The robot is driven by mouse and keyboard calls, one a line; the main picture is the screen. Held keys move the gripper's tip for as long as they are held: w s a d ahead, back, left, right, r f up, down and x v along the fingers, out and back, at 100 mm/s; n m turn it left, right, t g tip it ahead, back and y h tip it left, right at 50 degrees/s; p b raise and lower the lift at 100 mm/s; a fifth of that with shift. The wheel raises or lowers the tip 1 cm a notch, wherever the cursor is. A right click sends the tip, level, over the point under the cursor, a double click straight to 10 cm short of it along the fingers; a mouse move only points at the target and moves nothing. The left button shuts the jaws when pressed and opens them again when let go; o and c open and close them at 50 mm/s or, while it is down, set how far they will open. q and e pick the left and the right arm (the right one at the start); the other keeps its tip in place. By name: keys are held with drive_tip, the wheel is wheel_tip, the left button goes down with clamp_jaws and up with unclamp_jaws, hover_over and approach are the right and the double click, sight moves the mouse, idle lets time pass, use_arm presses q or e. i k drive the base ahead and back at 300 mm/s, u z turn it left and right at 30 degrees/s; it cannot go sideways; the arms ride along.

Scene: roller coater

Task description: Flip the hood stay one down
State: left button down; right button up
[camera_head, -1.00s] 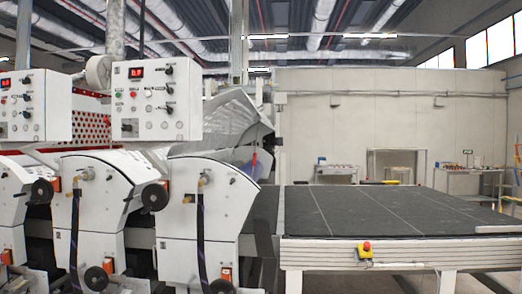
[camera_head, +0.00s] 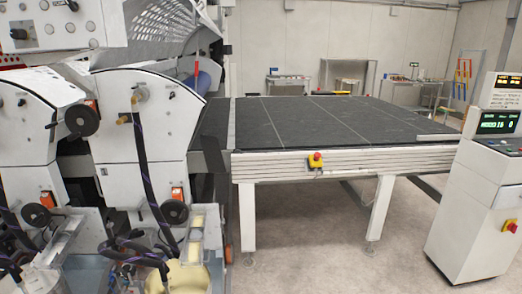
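The white roller coater (camera_head: 145,115) fills the left of the head view. A raised grey perforated hood (camera_head: 178,28) stands tilted above its right-hand end. A thin red upright piece (camera_head: 196,68) shows below the hood, beside a blue roller (camera_head: 205,82). I cannot tell whether this red piece is the hood stay; no other stay can be made out clearly. Neither of my grippers is in view.
A dark-topped conveyor table (camera_head: 320,120) with a red stop button (camera_head: 316,157) stands right of the coater. A control console (camera_head: 484,185) stands at the far right. Hoses (camera_head: 140,150) and a yellow bucket (camera_head: 190,276) are at front left. Floor (camera_head: 330,255) between table and console is clear.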

sight(197, 62)
drive_tip(key=z, duration=0.4)
drive_tip(key=i, duration=2.05)
drive_tip(key=u, duration=0.55)
drive_tip(key=i, duration=2.05)
drive_tip(key=u, duration=0.85)
